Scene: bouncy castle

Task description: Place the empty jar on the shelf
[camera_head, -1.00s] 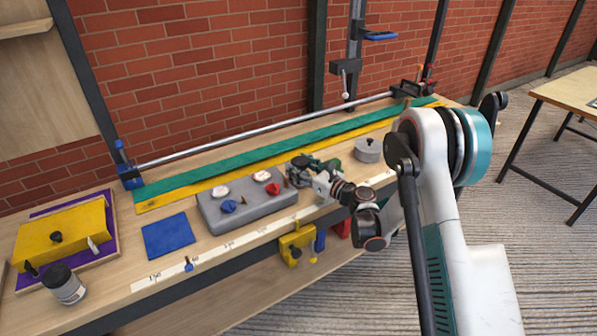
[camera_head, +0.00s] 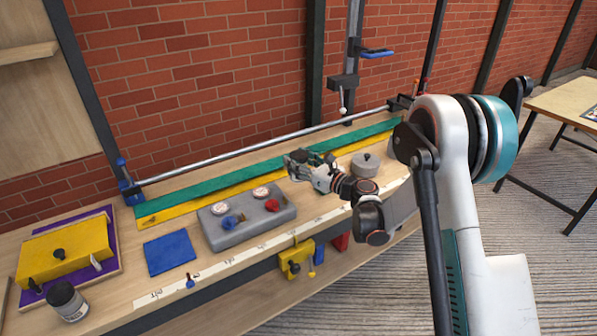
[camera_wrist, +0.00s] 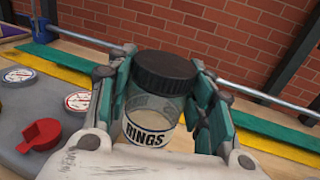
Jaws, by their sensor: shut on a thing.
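The clear jar (camera_wrist: 152,110) has a black lid and a label reading "RINGS", and looks empty. It stands nearly upright between the green-padded fingers of my gripper (camera_wrist: 160,105) in the wrist view. My gripper is shut on it. In the head view my gripper (camera_head: 299,162) is over the bench behind the grey block, and hides most or all of the jar. A wooden shelf (camera_head: 27,52) is on the wall panel at the upper left, well away from my gripper.
The grey block (camera_head: 218,235) with red and blue knobs is in front of my gripper. A round grey pot (camera_head: 366,166) stands to its right. A metal rail (camera_head: 250,149) runs along the back. Another black-lidded jar (camera_head: 68,302) stands at the lower left, near a yellow box (camera_head: 62,252).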

